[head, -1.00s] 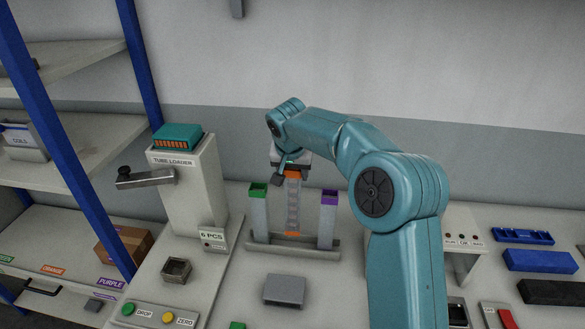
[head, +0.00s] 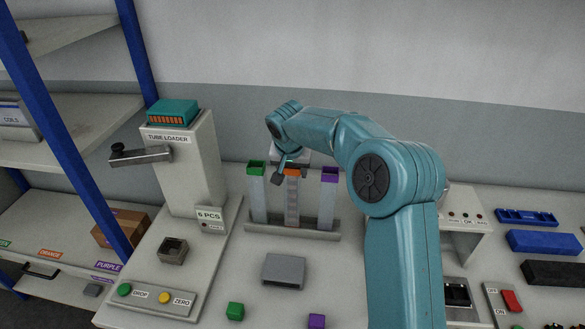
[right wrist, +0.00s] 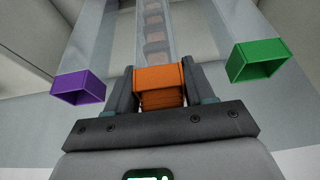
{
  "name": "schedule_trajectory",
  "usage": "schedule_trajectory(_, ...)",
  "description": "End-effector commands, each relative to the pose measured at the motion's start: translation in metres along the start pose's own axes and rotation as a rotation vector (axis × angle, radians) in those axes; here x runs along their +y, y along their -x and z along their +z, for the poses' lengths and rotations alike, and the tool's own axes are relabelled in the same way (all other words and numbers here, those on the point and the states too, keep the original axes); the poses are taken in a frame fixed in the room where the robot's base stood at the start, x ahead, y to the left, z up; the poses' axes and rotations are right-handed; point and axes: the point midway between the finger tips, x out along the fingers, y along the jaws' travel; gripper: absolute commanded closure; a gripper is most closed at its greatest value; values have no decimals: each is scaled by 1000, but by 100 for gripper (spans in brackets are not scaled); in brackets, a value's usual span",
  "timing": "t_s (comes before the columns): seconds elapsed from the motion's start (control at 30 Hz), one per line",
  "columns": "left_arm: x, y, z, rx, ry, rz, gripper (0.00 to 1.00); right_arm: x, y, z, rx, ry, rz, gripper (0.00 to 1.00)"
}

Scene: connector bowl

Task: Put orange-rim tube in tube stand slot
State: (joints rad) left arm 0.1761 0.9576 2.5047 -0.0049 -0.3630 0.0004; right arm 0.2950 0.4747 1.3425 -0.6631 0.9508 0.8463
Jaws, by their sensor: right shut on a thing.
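The orange-rim tube (head: 292,200) stands upright and clear-walled in the middle of the tube stand (head: 290,232), between the green-rim tube (head: 257,198) and the purple-rim tube (head: 328,203). Its rim is about level with theirs, and its lower end is hidden behind the stand's front edge. My right gripper (head: 290,170) is at its top. In the right wrist view, the fingers of my right gripper (right wrist: 158,95) are shut on the orange rim (right wrist: 158,80), one on each side. Dark pieces show inside the clear tube. My left gripper is not in view.
The tube loader (head: 185,165) stands left with its lever (head: 145,156). A grey block (head: 284,271), green cube (head: 235,311) and purple cube (head: 316,321) lie in front of the stand. Blue trays (head: 540,243) lie at the right.

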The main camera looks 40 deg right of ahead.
Motion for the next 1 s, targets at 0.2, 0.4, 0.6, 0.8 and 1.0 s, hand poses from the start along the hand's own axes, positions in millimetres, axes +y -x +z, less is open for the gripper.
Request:
schedule_trajectory(0.2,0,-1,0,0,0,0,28,0,-1,0,0,0,0,96)
schedule_trajectory(0.4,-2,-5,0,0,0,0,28,0,-5,2,0,0,0,96)
schedule_trajectory(0.6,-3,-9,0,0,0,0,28,0,-9,4,0,0,0,96)
schedule_trajectory(0.8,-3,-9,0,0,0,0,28,0,-9,4,0,0,0,18)
schedule_trajectory(1.0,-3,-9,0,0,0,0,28,0,-9,4,0,0,0,17)
